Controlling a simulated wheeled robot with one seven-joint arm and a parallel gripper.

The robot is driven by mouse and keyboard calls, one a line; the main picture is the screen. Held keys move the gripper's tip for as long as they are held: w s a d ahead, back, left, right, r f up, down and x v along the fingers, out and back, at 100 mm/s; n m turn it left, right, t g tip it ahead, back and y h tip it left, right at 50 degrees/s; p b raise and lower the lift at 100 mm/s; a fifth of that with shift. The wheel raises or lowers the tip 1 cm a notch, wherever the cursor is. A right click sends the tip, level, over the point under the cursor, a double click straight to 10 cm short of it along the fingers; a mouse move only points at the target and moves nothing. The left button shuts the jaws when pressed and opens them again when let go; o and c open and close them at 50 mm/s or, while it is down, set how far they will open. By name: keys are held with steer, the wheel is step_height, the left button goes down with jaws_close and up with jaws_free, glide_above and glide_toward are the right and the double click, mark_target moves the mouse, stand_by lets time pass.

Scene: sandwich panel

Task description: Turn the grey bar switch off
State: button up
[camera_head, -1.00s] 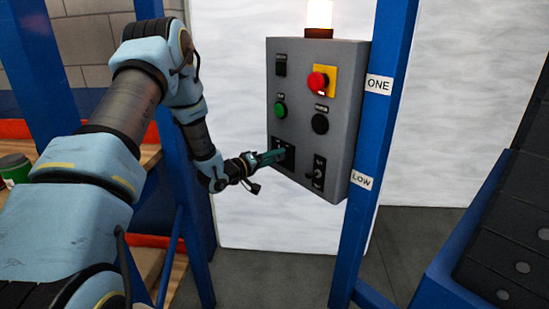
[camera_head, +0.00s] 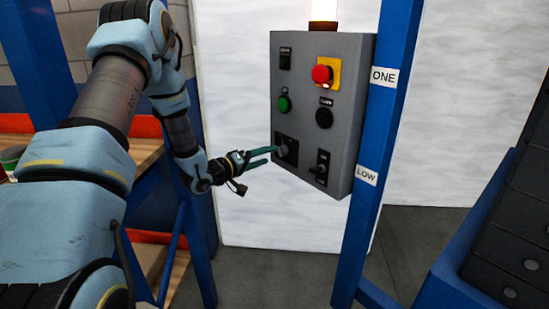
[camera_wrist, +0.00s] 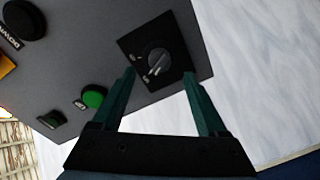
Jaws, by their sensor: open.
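The grey bar switch (camera_head: 287,148) is a grey knob on a black square plate at the lower left of the grey control box. In the wrist view the bar switch (camera_wrist: 158,61) sits beyond and between my fingertips, its bar slanted. My gripper (camera_head: 268,156) is open and empty, just left of the switch and apart from it in the head view. In the wrist view its two green fingers (camera_wrist: 160,76) are spread, with the plate between and past the tips. The small label marks on the plate are too small to read.
The control box (camera_head: 350,120) also carries a red button (camera_head: 321,74) on yellow, a green button (camera_head: 284,104), a black button (camera_head: 324,118), a rocker switch (camera_head: 285,59) and a black switch (camera_head: 320,169). A blue post (camera_head: 378,110) stands to its right.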

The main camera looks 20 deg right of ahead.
steer(key=b+v, duration=0.1)
steer(key=v, duration=0.4)
steer(key=shift+a, duration=0.1)
steer(key=w+a+t+y, duration=0.2)
steer(key=a+t+y, duration=0.1)
steer(key=a+y, duration=1.3)
steer(key=s+a+r+g, duration=0.1)
steer(key=s+a+g, duration=0.2)
steer(key=s+a, duration=0.3)
steer(key=s+a+r+n+g, duration=0.1)
steer(key=s+a+r+g, duration=0.1)
steer(key=s+a, duration=0.5)
steer(key=s+g, duration=0.1)
steer(key=s, duration=0.5)
steer(key=shift+s+a+n+g, duration=0.2)
steer(key=shift+n+g, duration=0.1)
steer(key=shift+g, duration=0.1)
